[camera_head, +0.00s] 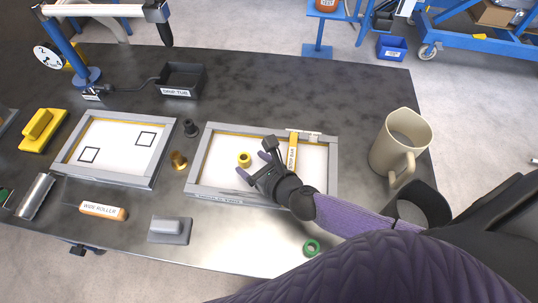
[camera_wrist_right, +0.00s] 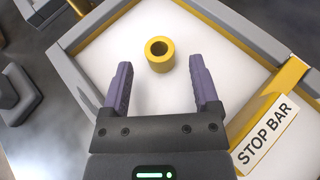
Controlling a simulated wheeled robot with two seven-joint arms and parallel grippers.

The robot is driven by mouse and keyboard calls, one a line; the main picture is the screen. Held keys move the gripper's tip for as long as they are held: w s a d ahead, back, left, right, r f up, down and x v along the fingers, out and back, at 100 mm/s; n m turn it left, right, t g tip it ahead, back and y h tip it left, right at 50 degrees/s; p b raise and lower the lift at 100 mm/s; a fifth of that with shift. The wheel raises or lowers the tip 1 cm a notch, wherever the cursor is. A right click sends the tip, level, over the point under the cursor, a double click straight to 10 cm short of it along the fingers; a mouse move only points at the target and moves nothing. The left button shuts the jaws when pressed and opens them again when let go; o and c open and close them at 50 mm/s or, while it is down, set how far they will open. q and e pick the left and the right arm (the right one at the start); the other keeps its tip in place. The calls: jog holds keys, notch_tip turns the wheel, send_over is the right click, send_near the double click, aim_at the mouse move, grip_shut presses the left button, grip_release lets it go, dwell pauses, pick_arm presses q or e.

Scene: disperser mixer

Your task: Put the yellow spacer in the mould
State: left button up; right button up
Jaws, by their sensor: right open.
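The yellow spacer (camera_head: 244,159), a short ring with a hole through it, stands upright on the white floor of the right-hand grey-framed mould (camera_head: 205,158). The wrist view shows the spacer (camera_wrist_right: 160,55) clear of the mould's walls. My right gripper (camera_head: 254,166) is over the mould, with its purple fingers open and empty. In the wrist view the right gripper (camera_wrist_right: 160,72) has the spacer centred just beyond its fingertips, apart from both. My left gripper is out of view.
A yellow stop bar (camera_head: 293,153) lies across the mould's right part. A second frame (camera_head: 150,182) with two drawn squares is to the left. Brass (camera_head: 179,160) and dark (camera_head: 190,128) pieces stand between the frames. A beige mug (camera_head: 401,141) is at the right, a green ring (camera_head: 312,248) in front.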

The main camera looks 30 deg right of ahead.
jog(key=p+v, duration=0.1)
jog(key=v, duration=0.7)
jog(key=shift+a, duration=0.1)
